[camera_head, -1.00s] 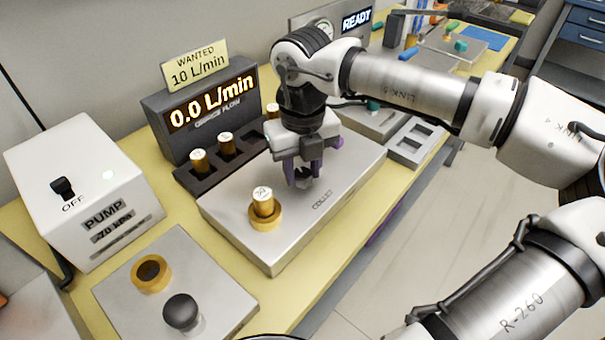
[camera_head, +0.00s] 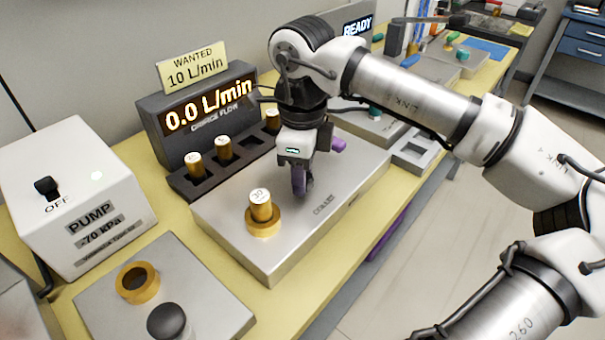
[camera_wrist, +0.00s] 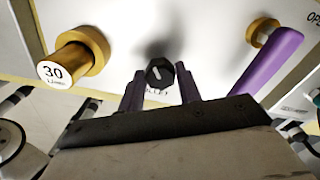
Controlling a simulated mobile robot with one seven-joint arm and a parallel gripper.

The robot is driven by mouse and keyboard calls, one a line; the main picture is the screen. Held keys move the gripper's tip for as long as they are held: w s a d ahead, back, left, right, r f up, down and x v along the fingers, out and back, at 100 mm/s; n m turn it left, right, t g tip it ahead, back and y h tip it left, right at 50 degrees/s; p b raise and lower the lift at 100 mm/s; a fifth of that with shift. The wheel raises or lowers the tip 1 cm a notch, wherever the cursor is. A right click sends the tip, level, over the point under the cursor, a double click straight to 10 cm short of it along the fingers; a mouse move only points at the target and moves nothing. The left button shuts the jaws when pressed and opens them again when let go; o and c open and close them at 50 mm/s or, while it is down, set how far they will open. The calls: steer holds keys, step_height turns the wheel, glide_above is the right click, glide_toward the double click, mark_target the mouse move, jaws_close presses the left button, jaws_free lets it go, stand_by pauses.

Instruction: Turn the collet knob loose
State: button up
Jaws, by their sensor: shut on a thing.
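The collet knob (camera_wrist: 158,74) is small and black with a white pointer mark. It sits on the metal block (camera_head: 345,205) beside the word COLLET, and in the wrist view it lies between my purple fingers. My gripper (camera_wrist: 160,82) is shut on it. In the head view my gripper (camera_head: 301,186) points straight down onto the block and hides nearly all of the knob. A brass piece marked 30 (camera_head: 261,208) stands upright in a brass ring on the block, left of my gripper. It also shows in the wrist view (camera_wrist: 68,60).
A purple lever (camera_wrist: 265,75) stands close to my right finger; its handle (camera_head: 338,145) shows behind my gripper. A dark rack (camera_head: 215,175) with several brass pieces is behind the block. The display (camera_head: 210,105) reads 0.0 L/min. The pump box (camera_head: 75,200) switch shows OFF.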

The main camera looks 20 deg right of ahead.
steer(key=n+b, duration=0.1)
steer(key=n, duration=0.4)
steer(key=shift+n+b, duration=0.85)
steer(key=shift+n, duration=1.65)
steer(key=o, duration=1)
steer(key=shift+r, duration=0.1)
step_height(320, 180, up, 14)
steer(key=p, duration=0.2)
steer(key=shift+s+f, duration=0.1)
steer(key=shift+f, duration=0.1)
